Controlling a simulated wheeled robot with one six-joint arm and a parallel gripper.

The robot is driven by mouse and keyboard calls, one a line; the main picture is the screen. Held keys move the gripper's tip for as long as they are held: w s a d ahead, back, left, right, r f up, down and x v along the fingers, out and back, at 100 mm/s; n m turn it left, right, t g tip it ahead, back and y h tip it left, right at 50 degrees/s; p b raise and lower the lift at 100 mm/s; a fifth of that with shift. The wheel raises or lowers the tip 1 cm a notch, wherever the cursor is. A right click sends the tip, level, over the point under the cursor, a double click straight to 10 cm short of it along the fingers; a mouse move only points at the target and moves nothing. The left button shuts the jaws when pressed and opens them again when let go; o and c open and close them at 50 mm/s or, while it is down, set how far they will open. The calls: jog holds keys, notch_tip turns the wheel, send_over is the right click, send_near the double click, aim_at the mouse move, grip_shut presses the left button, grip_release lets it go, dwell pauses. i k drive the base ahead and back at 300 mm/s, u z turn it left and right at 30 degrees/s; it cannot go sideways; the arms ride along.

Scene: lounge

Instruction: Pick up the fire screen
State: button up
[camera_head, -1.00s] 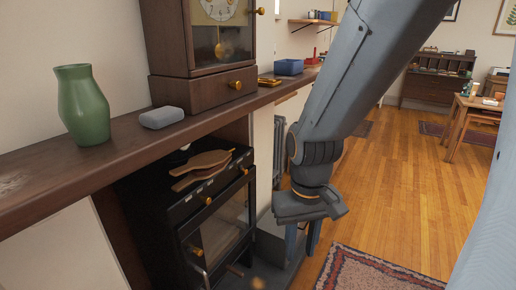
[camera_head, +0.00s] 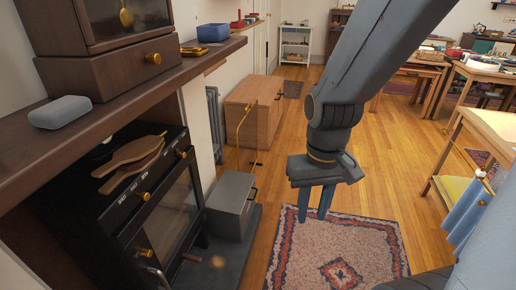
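I cannot make out a fire screen for certain. A thin brass-coloured frame or rod (camera_head: 240,128) stands upright behind the grey box on the hearth; I cannot tell whether it is part of a fire screen. The black stove (camera_head: 172,215) with a glass front stands on the hearth (camera_head: 236,262) at left. My gripper (camera_head: 314,212) points down in the middle of the view, over the near floor and rug, right of the grey box. Its two fingers are apart with nothing seen between them.
A grey lidded box (camera_head: 231,200) sits on the hearth beside the stove. A dark wooden mantel shelf (camera_head: 120,112) juts out at left. A wooden cabinet (camera_head: 256,112) stands beyond. A patterned rug (camera_head: 350,250) lies below. Tables (camera_head: 490,125) stand at right; wooden floor between is clear.

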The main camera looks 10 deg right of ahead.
aim_at(247, 132)
jog(key=z, duration=0.7)
jog(key=i, duration=5.7)
jog(key=u, duration=3.4)
